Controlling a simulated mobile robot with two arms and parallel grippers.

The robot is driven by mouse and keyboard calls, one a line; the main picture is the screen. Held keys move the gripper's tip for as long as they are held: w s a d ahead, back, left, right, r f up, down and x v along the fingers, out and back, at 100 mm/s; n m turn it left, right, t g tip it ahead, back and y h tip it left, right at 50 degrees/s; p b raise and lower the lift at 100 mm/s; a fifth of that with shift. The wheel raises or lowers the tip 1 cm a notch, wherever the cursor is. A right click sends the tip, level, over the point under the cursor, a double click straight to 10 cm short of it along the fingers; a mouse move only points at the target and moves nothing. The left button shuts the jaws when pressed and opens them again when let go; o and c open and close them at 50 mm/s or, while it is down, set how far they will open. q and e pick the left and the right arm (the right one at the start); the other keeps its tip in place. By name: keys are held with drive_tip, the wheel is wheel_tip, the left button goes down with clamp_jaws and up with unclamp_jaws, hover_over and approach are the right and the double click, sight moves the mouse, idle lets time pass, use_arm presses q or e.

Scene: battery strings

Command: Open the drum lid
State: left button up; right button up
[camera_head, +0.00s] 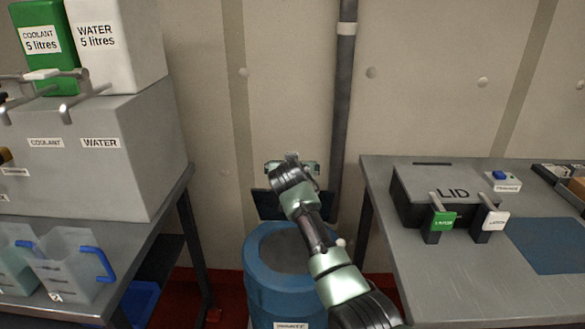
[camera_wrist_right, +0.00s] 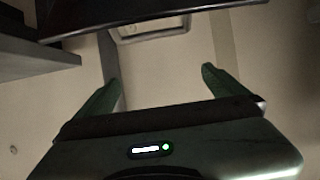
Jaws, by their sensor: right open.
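The blue drum (camera_head: 262,300) stands on the floor between the two benches, with a grey round area inside its rim. I cannot tell whether that area is a cover or the inside. A dark flat panel (camera_head: 264,206) stands up at the drum's back edge and looks like a raised lid, partly hidden by my right arm. My right gripper (camera_head: 292,163) is above the drum, near the panel's top, open and empty. In the right wrist view its two fingers (camera_wrist_right: 162,82) are spread apart, with a dark edge and a pale frame (camera_wrist_right: 150,30) beyond them. My left gripper is out of view.
A dark pipe (camera_head: 345,110) runs down the wall behind the drum. The left bench (camera_head: 160,215) holds a grey cabinet and clear jugs (camera_head: 70,265). The wall is close behind.

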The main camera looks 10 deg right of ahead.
drive_tip(key=v, duration=0.6)
drive_tip(key=shift+s, duration=0.1)
